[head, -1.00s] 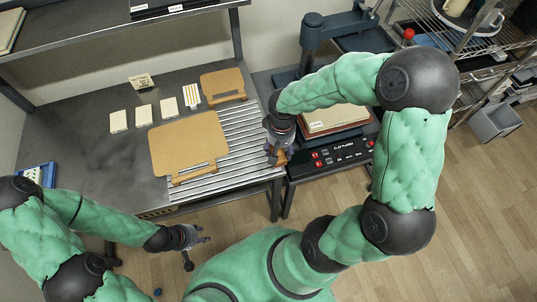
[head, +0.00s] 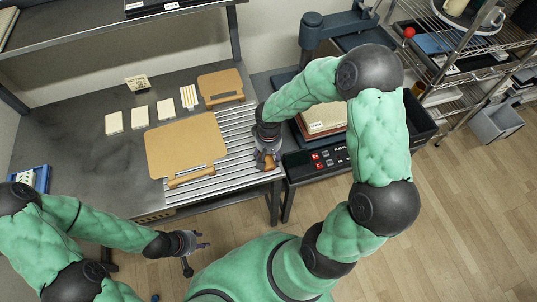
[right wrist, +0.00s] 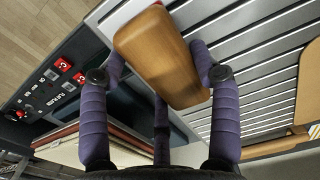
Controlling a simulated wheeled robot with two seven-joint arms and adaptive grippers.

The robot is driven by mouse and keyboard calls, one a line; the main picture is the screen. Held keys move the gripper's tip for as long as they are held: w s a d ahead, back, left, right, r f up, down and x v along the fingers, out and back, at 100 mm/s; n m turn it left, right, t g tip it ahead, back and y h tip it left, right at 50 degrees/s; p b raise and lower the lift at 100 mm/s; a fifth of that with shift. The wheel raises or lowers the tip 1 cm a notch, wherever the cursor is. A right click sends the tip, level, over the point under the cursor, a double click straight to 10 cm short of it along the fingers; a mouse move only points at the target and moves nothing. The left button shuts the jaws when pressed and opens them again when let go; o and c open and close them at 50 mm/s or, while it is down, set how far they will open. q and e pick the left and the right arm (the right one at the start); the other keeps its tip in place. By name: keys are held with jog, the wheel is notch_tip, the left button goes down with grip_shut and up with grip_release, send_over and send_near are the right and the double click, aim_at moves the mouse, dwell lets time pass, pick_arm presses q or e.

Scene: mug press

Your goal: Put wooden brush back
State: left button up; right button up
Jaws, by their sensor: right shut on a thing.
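The wooden brush (right wrist: 160,55) is a smooth brown block in the right wrist view. My right gripper (right wrist: 160,75) is shut on it, with purple fingers on both sides. In the head view my right gripper (head: 267,158) is over the right end of the slatted metal rack, beside the press, and the brush (head: 268,162) shows only in part below it. Whether the brush touches the slats cannot be told. My left gripper (head: 190,241) is in front of the table, over the floor, with its fingers apart and nothing between them.
The slatted rack (head: 234,146) carries a large brown board (head: 188,142) and a smaller one (head: 220,84). Several pale blocks (head: 140,117) lie to the left. The press control panel (head: 325,158) and a stacked pale slab (head: 323,119) stand right of the rack. A blue tray (head: 40,178) is at far left.

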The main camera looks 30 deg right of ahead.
jog(key=shift+f, duration=0.1)
jog(key=shift+f, duration=0.1)
jog(key=o, duration=1.1)
jog(key=shift+r, duration=0.4)
notch_tip(320, 180, up, 12)
jog(key=p, duration=0.3)
jog(key=shift+f, duration=0.2)
